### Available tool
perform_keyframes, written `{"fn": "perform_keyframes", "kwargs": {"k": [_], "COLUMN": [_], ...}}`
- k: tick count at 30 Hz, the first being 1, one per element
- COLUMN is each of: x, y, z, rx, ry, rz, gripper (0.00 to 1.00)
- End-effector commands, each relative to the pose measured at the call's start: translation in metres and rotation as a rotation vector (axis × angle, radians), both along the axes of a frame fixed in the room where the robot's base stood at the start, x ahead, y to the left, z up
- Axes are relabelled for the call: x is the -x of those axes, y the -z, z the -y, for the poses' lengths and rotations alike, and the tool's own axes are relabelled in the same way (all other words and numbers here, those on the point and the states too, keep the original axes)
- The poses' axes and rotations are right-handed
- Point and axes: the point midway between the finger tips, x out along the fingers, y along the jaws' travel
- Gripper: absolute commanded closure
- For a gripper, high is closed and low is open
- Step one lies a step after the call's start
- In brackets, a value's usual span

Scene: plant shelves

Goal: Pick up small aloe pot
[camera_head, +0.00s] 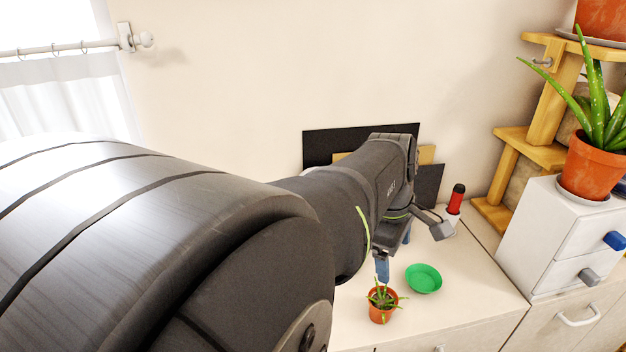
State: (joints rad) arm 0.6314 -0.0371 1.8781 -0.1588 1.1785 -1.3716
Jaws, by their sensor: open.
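The small aloe pot (381,314) is an orange-brown pot with a small green aloe. It stands upright on the white cabinet top, near its front edge, right of my dark arm. My gripper (383,274) points down just above and behind the aloe leaves, with blue fingertips. Its jaws are open, and the pot stands below them. One finger is partly hidden by the wrist, and I cannot tell whether the fingers touch the leaves.
A green saucer (424,278) lies right of the pot. A white drawer box (562,235) bears a larger aloe pot (594,168) at right, beside a wooden stepped shelf (545,150). Dark panels (318,146) lean on the wall.

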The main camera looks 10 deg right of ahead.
Motion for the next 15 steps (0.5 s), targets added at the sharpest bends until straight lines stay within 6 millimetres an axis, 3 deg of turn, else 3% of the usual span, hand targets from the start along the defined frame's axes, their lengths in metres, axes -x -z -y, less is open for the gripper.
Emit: {"fn": "perform_keyframes", "kwargs": {"k": [3, 9, 15], "x": [0.003, 0.007, 0.009], "y": [0.03, 0.07, 0.09], "z": [-0.006, -0.017, -0.025], "rx": [0.066, 0.172, 0.234], "ry": [-0.304, -0.791, -1.068], "rz": [-0.048, -0.137, -0.193], "gripper": [0.19, 0.19, 0.19]}}
